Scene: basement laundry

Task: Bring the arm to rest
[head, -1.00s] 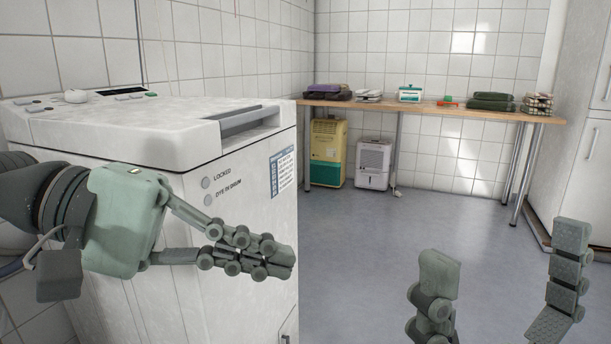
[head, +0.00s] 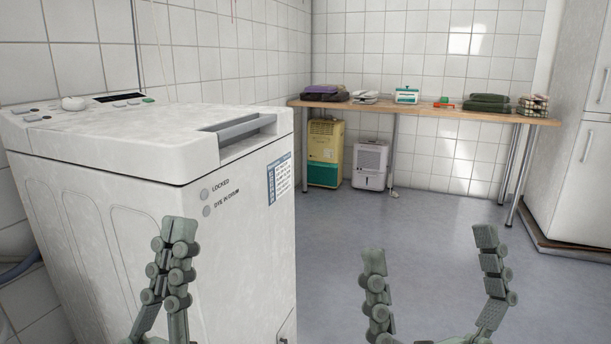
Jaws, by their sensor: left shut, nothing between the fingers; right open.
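My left gripper (head: 174,236) is upright at the lower left of the head view, in front of the white washing machine (head: 130,140). Its fingers are shut together with nothing between them. My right gripper (head: 430,250) is at the bottom, right of centre, over the floor. Its two fingers stand wide apart and point up, with nothing between them. My arms behind both grippers are below the picture and hidden. I cannot tell whether the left gripper touches the machine, but a gap seems to lie between them.
A wooden table (head: 440,113) with several items stands along the back wall. A yellow-green unit (head: 325,153) and a white dehumidifier (head: 369,164) stand under it. A tall white cabinet (head: 575,170) is at the right. The grey floor (head: 400,220) between is clear.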

